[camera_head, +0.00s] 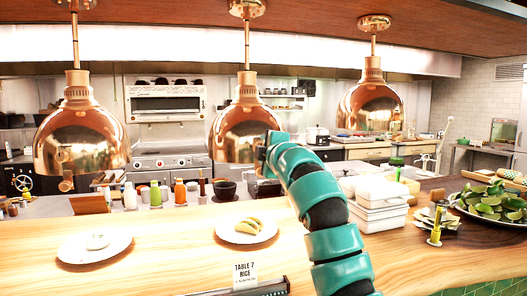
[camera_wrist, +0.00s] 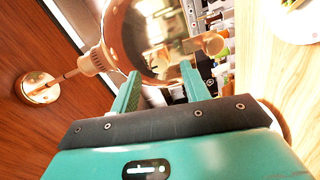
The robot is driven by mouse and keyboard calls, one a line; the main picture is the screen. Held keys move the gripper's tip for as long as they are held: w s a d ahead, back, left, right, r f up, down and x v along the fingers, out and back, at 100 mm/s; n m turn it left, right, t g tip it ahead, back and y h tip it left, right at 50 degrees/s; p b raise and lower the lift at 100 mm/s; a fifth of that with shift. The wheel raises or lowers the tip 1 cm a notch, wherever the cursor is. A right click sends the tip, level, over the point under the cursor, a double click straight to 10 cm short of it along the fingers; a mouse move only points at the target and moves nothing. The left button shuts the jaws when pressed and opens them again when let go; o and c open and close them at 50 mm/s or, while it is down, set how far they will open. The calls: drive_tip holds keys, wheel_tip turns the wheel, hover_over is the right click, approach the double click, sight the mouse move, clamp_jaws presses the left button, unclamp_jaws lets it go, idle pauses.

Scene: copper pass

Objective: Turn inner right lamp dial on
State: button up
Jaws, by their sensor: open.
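Three copper heat lamps hang in a row in the head view: left (camera_head: 82,135), middle (camera_head: 232,128) and right (camera_head: 368,103). My gripper (camera_head: 264,158) is at the lower right of the middle lamp and hides part of its rim. In the wrist view, my gripper (camera_wrist: 160,74) is open, with nothing between its two teal fingers. A copper lamp (camera_wrist: 143,30) is just beyond the fingertips there. A round copper dial (camera_wrist: 212,43) sticks out at its rim, beyond and right of the right fingertip, apparently not between the fingers. The dial's setting cannot be told.
Below is a wooden counter (camera_head: 150,262) with a plate of white food (camera_head: 76,254), a plate of tacos (camera_head: 228,234) and a table sign (camera_head: 245,275). White containers (camera_head: 378,215) stand right of my arm. A lime platter (camera_head: 467,205) is at far right.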

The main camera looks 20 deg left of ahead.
drive_tip(key=b+v, duration=0.3)
drive_tip(key=v, duration=1.2)
drive_tip(key=shift+d, duration=0.15)
drive_tip(key=shift+s, duration=0.15)
